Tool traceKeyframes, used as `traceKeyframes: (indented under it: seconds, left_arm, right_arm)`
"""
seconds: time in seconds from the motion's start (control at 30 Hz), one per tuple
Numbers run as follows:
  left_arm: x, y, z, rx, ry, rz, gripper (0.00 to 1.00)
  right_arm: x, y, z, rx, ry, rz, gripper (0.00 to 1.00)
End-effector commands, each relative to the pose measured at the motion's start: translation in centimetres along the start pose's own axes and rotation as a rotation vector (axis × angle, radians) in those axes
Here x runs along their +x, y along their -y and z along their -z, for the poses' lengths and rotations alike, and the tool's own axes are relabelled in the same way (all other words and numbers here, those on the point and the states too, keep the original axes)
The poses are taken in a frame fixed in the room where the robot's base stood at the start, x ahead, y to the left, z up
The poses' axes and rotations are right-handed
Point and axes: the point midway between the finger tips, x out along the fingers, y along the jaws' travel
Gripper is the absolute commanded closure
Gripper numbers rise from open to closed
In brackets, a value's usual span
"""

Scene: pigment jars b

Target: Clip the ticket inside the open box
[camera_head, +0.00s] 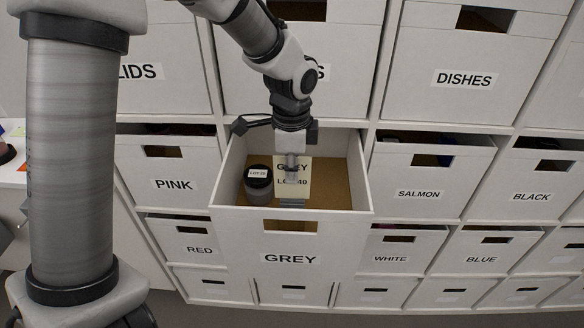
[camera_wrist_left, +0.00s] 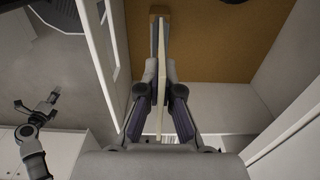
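The open box (camera_head: 291,235) labelled GREY is pulled out of the shelf, with a brown floor. The cream ticket (camera_head: 304,174), printed GREY and LOT 40, stands upright inside it. My left gripper (camera_head: 291,178) reaches down into the box and is shut on the ticket. In the left wrist view the ticket (camera_wrist_left: 161,75) shows edge-on between both fingers (camera_wrist_left: 159,92). A tan block (camera_wrist_left: 159,11) is at its far end; I cannot tell whether they touch. A jar (camera_head: 258,190) with a black lid stands left of the ticket.
Closed or slightly open boxes surround the open one: PINK (camera_head: 172,185) at left, SALMON (camera_head: 420,194) at right, RED and WHITE lower down. The open box's walls stand close around my left gripper. Its right part holds free floor.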

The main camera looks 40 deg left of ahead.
Motion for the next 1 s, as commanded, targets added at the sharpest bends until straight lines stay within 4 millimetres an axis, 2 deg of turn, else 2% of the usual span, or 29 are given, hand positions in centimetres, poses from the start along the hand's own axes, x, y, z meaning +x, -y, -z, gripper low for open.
traceKeyframes:
  seconds: [0.27, 1.0]
  left_arm:
    - [0.2, 0.0, 0.0, 0.0, 0.0, 0.0, 1.0]
    - [2.5, 0.0, 0.0, 0.0, -0.001, 0.0, 1.0]
  right_arm:
    - [0.1, 0.0, 0.0, 0.0, 0.0, 0.0, 0.6]
    - [1.0, 0.0, 0.0, 0.0, 0.0, 0.0, 0.6]
